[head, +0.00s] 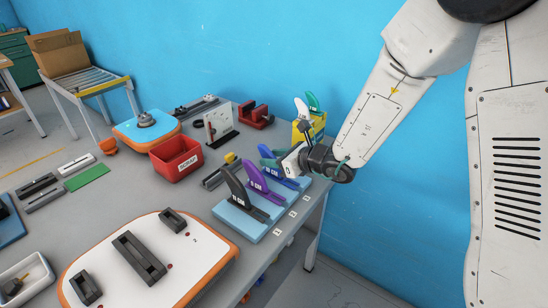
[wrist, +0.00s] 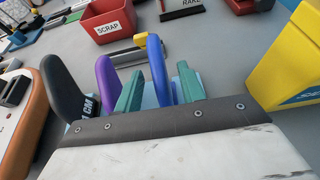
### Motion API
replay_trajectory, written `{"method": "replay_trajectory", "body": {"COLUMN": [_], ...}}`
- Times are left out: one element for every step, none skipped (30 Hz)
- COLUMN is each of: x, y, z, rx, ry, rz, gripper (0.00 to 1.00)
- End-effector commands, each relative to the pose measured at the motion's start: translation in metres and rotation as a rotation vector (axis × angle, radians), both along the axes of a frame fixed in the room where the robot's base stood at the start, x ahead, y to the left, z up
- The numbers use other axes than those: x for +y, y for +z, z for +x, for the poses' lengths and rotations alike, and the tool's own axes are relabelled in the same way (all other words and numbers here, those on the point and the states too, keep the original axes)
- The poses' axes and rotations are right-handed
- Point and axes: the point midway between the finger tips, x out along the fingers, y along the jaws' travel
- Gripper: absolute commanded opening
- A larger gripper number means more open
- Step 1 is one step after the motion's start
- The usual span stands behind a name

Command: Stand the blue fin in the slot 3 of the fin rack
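The light blue fin rack (head: 240,222) stands near the table's right edge. A black fin (head: 236,184) and a purple fin (head: 255,174) stand upright in it. The blue fin (head: 272,171) stands upright beyond the purple one, in line with the third rack place; its foot is partly hidden. My gripper (head: 275,158) is at the blue fin, with teal fingers. In the wrist view, the blue fin (wrist: 155,64) rises between the two fingers (wrist: 160,88), with gaps visible on both sides, so the gripper looks open around it.
A red scrap bin (head: 177,160) stands behind left of the rack. A yellow box (head: 310,128) with white and green fins is close behind my gripper. A white and orange board (head: 190,268) lies at the front left.

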Motion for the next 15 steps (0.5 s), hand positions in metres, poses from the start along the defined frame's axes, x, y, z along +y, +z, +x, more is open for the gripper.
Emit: {"method": "replay_trajectory", "body": {"x": [-0.004,-0.007,-0.012,-0.016,-0.019,-0.025,-0.029,-0.033,-0.037,-0.041,-0.044,-0.047,-0.049,-0.051,-0.053], "y": [0.003,0.004,0.007,0.009,0.011,0.014,0.016,0.018,0.020,0.022,0.023,0.025,0.026,0.027,0.028], "z": [-0.003,-0.005,-0.008,-0.011,-0.014,-0.018,-0.021,-0.024,-0.028,-0.030,-0.033,-0.036,-0.037,-0.039,-0.040], "rx": [-0.001,-0.001,-0.002,-0.002,-0.002,-0.002,-0.002,-0.002,-0.002,-0.001,-0.001,-0.002,-0.001,-0.001,-0.002], "ry": [-0.001,-0.002,-0.004,-0.004,-0.003,-0.004,-0.004,-0.004,-0.004,-0.004,-0.004,-0.003,-0.003,-0.003,-0.003], "rz": [0.001,0.000,0.001,0.001,0.001,0.001,0.001,0.000,0.000,0.000,0.000,0.000,0.001,0.001,0.000], "gripper": [0.40,0.40,0.40,0.40,0.40,0.40,0.40,0.40,0.40,0.40,0.40,0.40,0.40,0.40,0.40]}}
